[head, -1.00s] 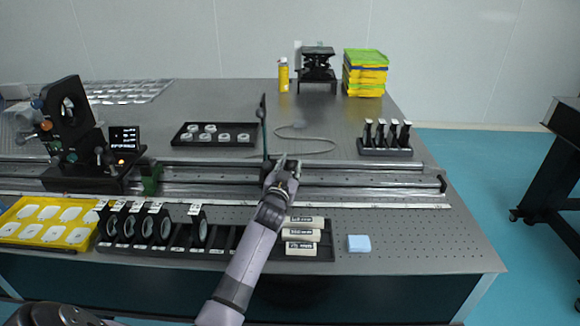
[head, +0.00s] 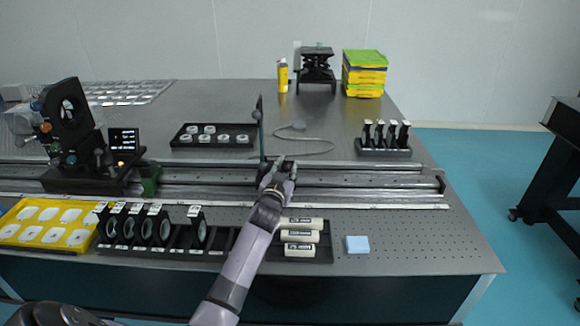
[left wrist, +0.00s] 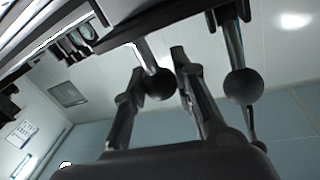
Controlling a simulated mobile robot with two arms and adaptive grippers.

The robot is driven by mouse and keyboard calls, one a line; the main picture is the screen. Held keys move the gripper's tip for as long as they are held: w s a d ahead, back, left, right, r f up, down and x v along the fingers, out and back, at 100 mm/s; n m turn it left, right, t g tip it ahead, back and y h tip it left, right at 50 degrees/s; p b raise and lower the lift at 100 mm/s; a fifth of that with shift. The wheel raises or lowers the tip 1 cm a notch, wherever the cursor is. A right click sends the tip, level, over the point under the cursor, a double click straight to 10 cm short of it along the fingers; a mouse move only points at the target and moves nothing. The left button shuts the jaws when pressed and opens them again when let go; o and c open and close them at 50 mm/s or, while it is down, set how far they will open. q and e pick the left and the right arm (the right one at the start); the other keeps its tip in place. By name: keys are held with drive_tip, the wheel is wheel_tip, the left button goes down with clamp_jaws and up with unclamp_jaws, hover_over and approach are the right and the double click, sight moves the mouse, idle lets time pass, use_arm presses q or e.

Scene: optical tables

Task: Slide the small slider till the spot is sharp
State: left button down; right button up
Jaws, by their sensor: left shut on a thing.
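A long metal rail (head: 380,192) runs across the table in the head view. A small slider with a thin upright dark plate (head: 261,135) stands on it right of the middle. My left gripper (head: 279,170) is at the rail, just right of the plate's foot. In the left wrist view its fingers (left wrist: 160,72) are shut on a post with a black ball knob (left wrist: 160,86). A second black knob (left wrist: 242,86) hangs to the right, apart from the fingers. The gripper hides part of the slider. No sharp spot can be made out. My right gripper is not in view.
A black optics mount (head: 68,120) with a small display (head: 124,140) stands at the rail's left. A dark tray (head: 212,142) and a post holder (head: 384,148) stand behind.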

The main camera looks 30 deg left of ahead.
use_arm(q)
drive_tip(key=s+a, duration=0.1)
drive_tip(key=s+a+p, duration=0.1)
drive_tip(key=a, duration=0.1)
drive_tip(key=shift+r, duration=0.1)
drive_tip(key=shift+s+a, duration=0.2)
drive_tip(key=shift+a, duration=0.15)
drive_tip(key=c, duration=1.5)
unclamp_jaws()
drive_tip(key=shift+w+d, duration=0.25)
drive_tip(key=shift+d, duration=0.1)
drive_tip(key=shift+o, duration=0.9)
drive_tip(key=shift+a, duration=0.1)
drive_tip(key=shift+r, duration=0.4)
wheel_tip(320, 180, up, 9)
drive_tip(key=shift+r, duration=0.1)
